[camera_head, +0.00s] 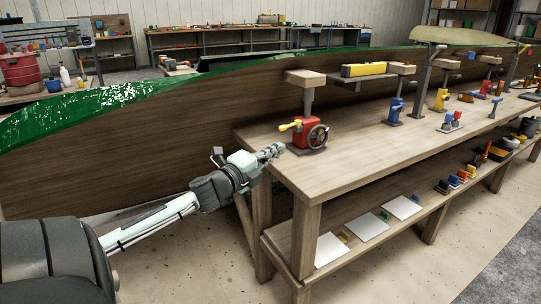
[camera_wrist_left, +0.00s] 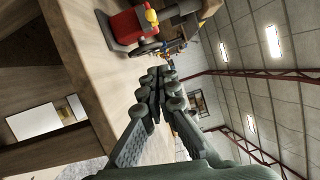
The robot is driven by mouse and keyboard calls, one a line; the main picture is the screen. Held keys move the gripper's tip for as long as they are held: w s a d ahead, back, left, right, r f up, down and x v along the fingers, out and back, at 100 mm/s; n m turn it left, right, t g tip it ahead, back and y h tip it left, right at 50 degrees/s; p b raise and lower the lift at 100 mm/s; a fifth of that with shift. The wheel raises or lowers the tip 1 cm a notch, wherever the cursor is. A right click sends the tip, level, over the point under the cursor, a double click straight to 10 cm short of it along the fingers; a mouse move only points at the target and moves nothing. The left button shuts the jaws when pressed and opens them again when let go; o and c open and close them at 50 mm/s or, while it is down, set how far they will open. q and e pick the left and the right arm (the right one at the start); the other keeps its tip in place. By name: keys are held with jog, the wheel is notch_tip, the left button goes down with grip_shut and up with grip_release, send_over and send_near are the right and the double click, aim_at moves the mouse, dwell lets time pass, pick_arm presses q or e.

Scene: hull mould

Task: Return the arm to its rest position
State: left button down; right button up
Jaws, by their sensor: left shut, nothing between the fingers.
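My left arm comes in from the left in the head view. Its gripper (camera_head: 272,152) is at the near left corner of the wooden workbench (camera_head: 350,140), just left of a red clamp stand (camera_head: 308,132) with a yellow handle and a dark handwheel. In the left wrist view the gripper (camera_wrist_left: 165,78) has its fingers together with nothing between them. The red stand (camera_wrist_left: 127,27) shows beyond the fingertips, and the bench top (camera_wrist_left: 85,35) lies to the left. I cannot tell whether the gripper touches the bench. My right gripper is not in view.
A long wooden hull mould (camera_head: 130,150) with a green top edge runs behind the bench. A blue stand (camera_head: 394,108) and a yellow stand (camera_head: 441,98) stand farther along. White sheets (camera_head: 368,222) lie on the lower shelf. The floor (camera_head: 190,265) in front is clear.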

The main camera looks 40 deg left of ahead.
pick_arm(q)
jog(key=shift+s+d, duration=0.2)
jog(key=shift+s, duration=1.05)
jog(key=s+d+f+n+g+y, duration=0.1)
jog(key=s+f+n+g, duration=0.2)
jog(key=f, duration=0.5)
jog(key=s+f+n+g+y, duration=0.15)
jog(key=f+n, duration=0.25)
jog(key=f, duration=0.4)
jog(key=s+d+f+n+g+y, duration=0.1)
jog(key=s+f+n+g, duration=0.25)
jog(key=f, duration=0.55)
jog(key=s+d+f+n+g+h, duration=0.2)
jog(key=s+d+f+n+g, duration=0.1)
jog(key=s+d+f, duration=0.4)
jog(key=s+d+f+n+g+h, duration=0.2)
jog(key=s+d+f+n+g, duration=0.1)
jog(key=s+d+f, duration=0.5)
jog(key=d+f+g, duration=0.1)
jog(key=d+f, duration=0.2)
jog(key=d, duration=0.2)
jog(key=shift+d+f, duration=0.15)
jog(key=shift+d, duration=0.15)
